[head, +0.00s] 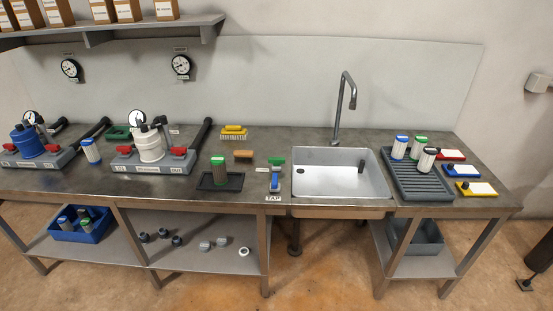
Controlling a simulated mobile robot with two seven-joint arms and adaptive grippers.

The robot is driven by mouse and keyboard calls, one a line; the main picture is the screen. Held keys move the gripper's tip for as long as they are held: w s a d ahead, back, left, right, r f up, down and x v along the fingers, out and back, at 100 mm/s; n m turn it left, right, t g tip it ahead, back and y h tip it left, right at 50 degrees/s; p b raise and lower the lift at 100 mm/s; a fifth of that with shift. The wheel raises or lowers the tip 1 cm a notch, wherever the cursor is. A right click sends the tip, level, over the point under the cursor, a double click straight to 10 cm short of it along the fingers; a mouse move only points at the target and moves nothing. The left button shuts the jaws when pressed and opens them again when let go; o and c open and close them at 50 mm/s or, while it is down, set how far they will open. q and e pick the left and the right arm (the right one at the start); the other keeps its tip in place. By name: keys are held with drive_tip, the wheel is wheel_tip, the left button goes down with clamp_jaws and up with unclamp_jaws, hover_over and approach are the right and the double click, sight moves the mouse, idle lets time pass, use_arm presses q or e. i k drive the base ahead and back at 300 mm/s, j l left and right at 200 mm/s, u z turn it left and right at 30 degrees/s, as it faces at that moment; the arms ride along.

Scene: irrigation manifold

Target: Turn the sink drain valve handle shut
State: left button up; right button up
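The metal sink (340,182) is set into the worktop right of centre, with a tall curved faucet (346,100) behind it. A dark round drain spot (300,171) shows in the basin near its left wall. A dark drain pipe (294,240) hangs below the sink. I cannot make out a drain valve handle on it or how it is turned. A blue and green fitting (275,176) stands left of the sink, behind a label reading TAP (274,198). Neither of my grippers is in view.
A ribbed grey rack (416,188) with several cylinders stands right of the sink. Blue and white filter housings stand on the left worktop. The lower shelf (200,270) holds a blue bin (80,234) and small fittings. The floor under the sink looks open between the table legs.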

sight(275, 161)
drive_tip(key=i+j+z, duration=0.2)
drive_tip(key=j, duration=0.15)
drive_tip(key=i+j+z, duration=0.2)
drive_tip(key=j, duration=0.15)
drive_tip(key=j+z, duration=0.2)
drive_tip(key=j, duration=0.15)
drive_tip(key=j+z, duration=0.2)
drive_tip(key=j, duration=0.15)
drive_tip(key=i, duration=0.05)
